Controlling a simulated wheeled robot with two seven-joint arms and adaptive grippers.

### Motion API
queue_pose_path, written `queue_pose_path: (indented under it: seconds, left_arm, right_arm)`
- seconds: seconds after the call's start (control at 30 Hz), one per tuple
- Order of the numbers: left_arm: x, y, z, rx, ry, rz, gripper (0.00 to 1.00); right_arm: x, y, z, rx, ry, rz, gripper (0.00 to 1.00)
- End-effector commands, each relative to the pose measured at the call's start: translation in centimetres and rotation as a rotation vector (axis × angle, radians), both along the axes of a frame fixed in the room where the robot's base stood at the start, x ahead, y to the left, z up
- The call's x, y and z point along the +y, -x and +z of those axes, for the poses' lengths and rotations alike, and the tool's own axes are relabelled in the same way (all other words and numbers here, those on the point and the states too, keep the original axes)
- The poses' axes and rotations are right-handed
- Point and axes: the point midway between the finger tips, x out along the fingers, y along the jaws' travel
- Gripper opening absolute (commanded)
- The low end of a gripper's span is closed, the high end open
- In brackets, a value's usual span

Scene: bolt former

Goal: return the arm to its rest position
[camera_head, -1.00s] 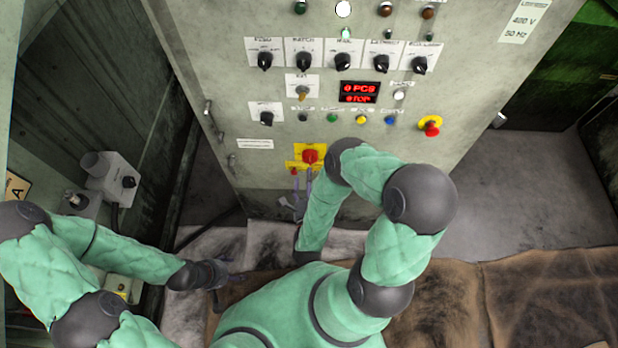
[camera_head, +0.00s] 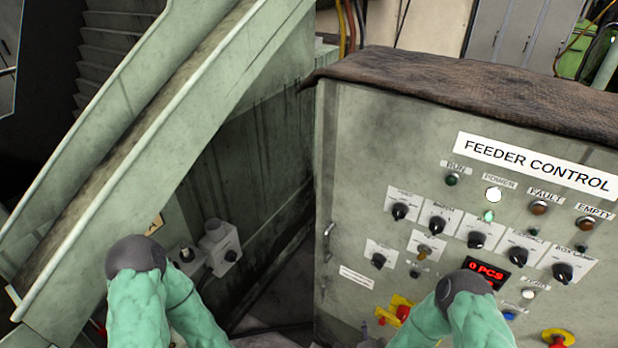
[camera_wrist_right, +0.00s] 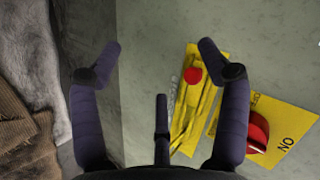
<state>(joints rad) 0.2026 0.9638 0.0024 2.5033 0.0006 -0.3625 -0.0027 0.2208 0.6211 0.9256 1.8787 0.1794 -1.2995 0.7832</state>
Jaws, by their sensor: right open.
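My right arm (camera_head: 465,310) rises in front of the feeder control cabinet (camera_head: 350,170), at the lower right of the head view. The yellow plate (camera_wrist_right: 207,65) lies beyond the right finger. My left arm (camera_head: 150,290) is bent at the lower left; its gripper is out of the picture.
The cabinet front carries several knobs, a red display (camera_head: 487,272) and a red emergency button (camera_head: 558,338). A brown cloth (camera_head: 470,90) covers its top. A sloping chute (camera_head: 170,130) and a grey switch box (camera_head: 220,245) stand at left.

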Motion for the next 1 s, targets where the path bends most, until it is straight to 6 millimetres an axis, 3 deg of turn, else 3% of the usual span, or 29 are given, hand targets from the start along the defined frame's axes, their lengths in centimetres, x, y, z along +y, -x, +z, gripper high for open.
queue_pose_path:
  seconds: [0.27, 0.7, 0.83, 1.0]
  left_arm:
    - [0.0, 0.0, 0.4, 0.0, 0.0, 0.0, 0.67]
    - [0.0, 0.0, 0.8, 0.0, 0.0, 0.0, 0.67]
    - [0.0, 0.0, 0.9, 0.0, 0.0, 0.0, 0.67]
    - [0.0, 0.0, 0.9, 0.0, 0.0, 0.0, 0.67]
  right_arm:
    - [3.9, 3.3, -1.9, 0.31, 0.057, 0.382, 0.76]
    - [8.4, 13.0, -1.0, 0.631, 0.079, 1.03, 0.76]
    - [8.8, 14.7, -0.6, 0.663, 0.075, 1.126, 0.76]
    - [8.9, 15.3, -0.4, 0.673, 0.072, 1.161, 0.76]
